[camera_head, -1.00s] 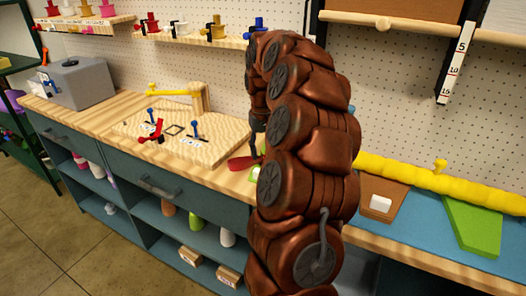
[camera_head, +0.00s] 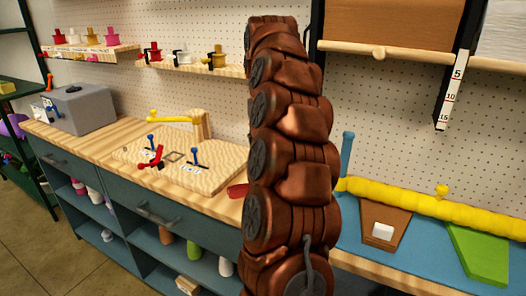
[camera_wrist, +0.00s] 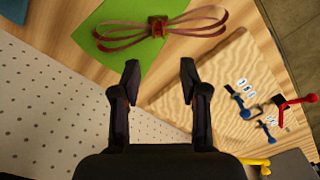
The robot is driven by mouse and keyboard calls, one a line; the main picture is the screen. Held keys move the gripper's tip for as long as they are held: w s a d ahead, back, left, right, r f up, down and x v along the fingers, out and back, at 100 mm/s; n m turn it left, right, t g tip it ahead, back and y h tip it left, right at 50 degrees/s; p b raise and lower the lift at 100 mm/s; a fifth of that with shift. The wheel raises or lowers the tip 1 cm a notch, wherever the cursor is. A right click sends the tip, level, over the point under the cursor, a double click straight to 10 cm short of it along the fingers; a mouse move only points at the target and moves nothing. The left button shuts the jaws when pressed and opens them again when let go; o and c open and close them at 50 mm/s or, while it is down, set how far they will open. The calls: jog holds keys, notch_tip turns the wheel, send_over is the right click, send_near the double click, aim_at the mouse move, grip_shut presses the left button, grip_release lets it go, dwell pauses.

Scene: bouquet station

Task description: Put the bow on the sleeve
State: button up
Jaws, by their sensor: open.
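The bow, with thin reddish-brown loops and a darker knot (camera_wrist: 158,26), shows at the top of the wrist view. In the head view only a red loop end (camera_head: 238,190) shows beside my arm; the rest is hidden. My gripper (camera_wrist: 159,70) is open and empty, its fingertips apart from the bow and below it in the wrist view. My arm hides the gripper in the head view.
A wooden board (camera_head: 215,175) with red and blue clamps lies left of my arm. A blue mat (camera_head: 425,250) to the right carries a brown sleeve (camera_head: 371,207) with a white block and another green sleeve (camera_head: 480,258). A yellow roll (camera_head: 400,197) lies behind. Pegboard closes the back.

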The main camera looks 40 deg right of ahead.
jog(key=shift+r, duration=0.2)
jog(key=shift+a, duration=0.1)
jog(key=s+a+f+n, duration=0.1)
jog(key=s+a+n, duration=0.15)
jog(key=a, duration=0.85)
jog(key=s+a+f+n, duration=0.2)
jog(key=s+a, duration=0.1)
jog(key=a, duration=0.7)
jog(key=s+a+f, duration=0.4)
jog(key=s, duration=0.3)
jog(key=s+a+f+g, duration=0.1)
jog(key=s+a+f, duration=0.2)
jog(key=s, duration=0.4)
jog(key=s+a+f+n, duration=0.1)
jog(key=s+a+f, duration=0.3)
jog(key=s+f, duration=0.1)
jog(key=shift+s+a+f+g, duration=0.15)
jog(key=shift+s+a+g, duration=0.25)
jog(key=shift+s, duration=0.5)
